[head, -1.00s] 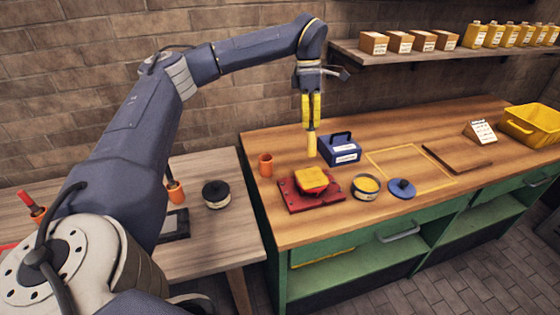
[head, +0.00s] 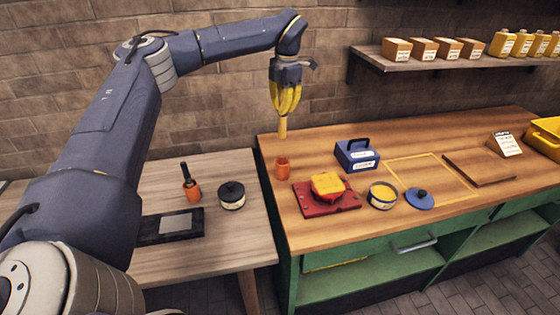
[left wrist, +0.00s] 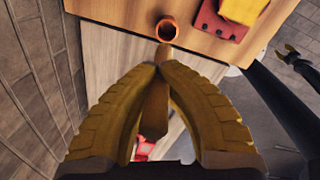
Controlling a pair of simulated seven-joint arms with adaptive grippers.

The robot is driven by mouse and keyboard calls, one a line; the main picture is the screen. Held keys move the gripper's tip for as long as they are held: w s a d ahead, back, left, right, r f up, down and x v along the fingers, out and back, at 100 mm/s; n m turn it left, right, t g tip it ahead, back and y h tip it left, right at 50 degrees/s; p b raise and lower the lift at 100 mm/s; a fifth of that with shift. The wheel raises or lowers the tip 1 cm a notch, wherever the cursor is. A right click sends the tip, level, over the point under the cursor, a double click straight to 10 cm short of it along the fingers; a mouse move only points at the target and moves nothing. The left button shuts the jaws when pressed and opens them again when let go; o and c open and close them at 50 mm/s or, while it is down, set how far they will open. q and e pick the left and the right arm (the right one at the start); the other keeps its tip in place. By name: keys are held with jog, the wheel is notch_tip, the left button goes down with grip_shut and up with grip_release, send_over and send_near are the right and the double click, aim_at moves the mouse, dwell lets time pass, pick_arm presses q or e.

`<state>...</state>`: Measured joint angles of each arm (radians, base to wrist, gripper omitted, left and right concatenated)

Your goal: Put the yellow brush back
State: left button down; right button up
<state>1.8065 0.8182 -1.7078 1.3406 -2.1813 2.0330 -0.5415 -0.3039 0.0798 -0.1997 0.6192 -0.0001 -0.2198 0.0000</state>
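The yellow brush (head: 283,128) hangs roughly upright from my left gripper (head: 285,108), whose yellow fingers are closed around it. Its lower end is in the air, above the orange cup (head: 283,168) in the head view. The cup stands near the left end of the wooden workbench (head: 400,150). In the left wrist view the brush (left wrist: 155,110) runs between the fingertips, with the cup (left wrist: 166,28) just beyond its end; the cup looks empty. My right gripper (left wrist: 287,54) shows small at the right of that view, its tips apart and nothing seen between them.
A red stand (head: 310,202) with a yellow block (head: 327,184), a tin (head: 383,195), a blue lid (head: 420,199) and a blue box (head: 357,155) stand right of the cup. A lower table (head: 225,252) at left bears another orange cup (head: 193,193) and a dark-lidded tin (head: 231,195).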

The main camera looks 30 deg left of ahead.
aim_at(285, 118)
pick_arm(q)
notch_tip(285, 118, down, 17)
dwell(0.8)
jog(key=shift+f, duration=0.2)
jog(key=c, duration=2)
grip_release()
jog(key=o, duration=0.4)
jog(key=r, duration=1.2)
jog(key=shift+s+d+r, duration=0.1)
jog(key=shift+s+d, duration=0.05)
jog(key=shift+d, duration=0.25)
